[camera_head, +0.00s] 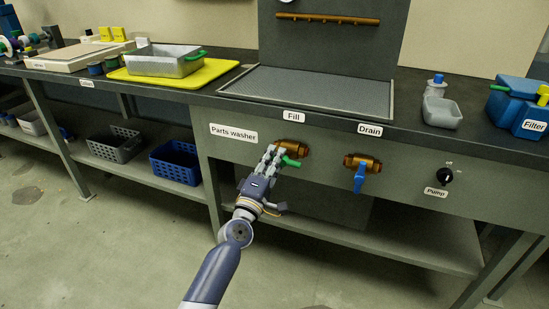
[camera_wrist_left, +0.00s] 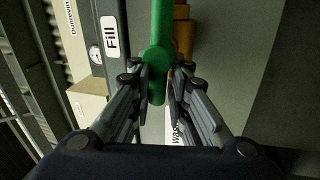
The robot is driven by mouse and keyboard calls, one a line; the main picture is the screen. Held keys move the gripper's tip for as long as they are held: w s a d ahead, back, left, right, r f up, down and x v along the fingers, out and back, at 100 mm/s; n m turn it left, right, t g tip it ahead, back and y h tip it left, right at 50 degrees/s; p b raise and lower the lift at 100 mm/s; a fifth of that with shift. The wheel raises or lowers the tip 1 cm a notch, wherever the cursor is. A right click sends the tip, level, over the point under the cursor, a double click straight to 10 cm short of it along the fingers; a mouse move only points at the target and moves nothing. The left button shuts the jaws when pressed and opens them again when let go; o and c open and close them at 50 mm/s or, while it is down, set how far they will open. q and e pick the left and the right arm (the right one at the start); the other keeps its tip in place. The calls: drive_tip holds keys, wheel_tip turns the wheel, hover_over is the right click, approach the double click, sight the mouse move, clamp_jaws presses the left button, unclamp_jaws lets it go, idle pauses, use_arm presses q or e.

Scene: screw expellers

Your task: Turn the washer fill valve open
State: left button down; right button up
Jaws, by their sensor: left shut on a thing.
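The fill valve is a brass fitting (camera_head: 299,147) on the front panel of the parts washer, below the "Fill" label. Its green handle (camera_head: 291,162) sticks out to the right of my left gripper's fingers, roughly sideways. My left gripper (camera_head: 276,155) is at the valve, its fingers partly covering the brass and the handle. In the left wrist view the green handle (camera_wrist_left: 161,25) runs between the two fingers of my left gripper (camera_wrist_left: 160,82), which are shut on it. The brass body (camera_wrist_left: 183,35) shows just behind the handle. My right gripper is not in view.
The drain valve (camera_head: 360,160) with its blue handle (camera_head: 360,179) pointing down is to the right. Further right is a black pump knob (camera_head: 445,176). The washer's basin top (camera_head: 320,92) is above. A lower shelf holds a blue basket (camera_head: 176,161) and a grey basket (camera_head: 117,145).

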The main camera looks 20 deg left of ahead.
use_arm(q)
drive_tip(key=shift+n, duration=0.8)
drive_tip(key=c, duration=1.8)
unclamp_jaws()
drive_tip(key=shift+c, duration=0.2)
drive_tip(key=shift+s+f, duration=0.1)
drive_tip(key=shift+s+f, duration=0.15)
drive_tip(key=shift+s, duration=0.1)
drive_tip(key=v, duration=1.1)
drive_tip(key=shift+s+d, duration=0.15)
drive_tip(key=shift+s, duration=0.05)
drive_tip(key=shift+d, duration=0.1)
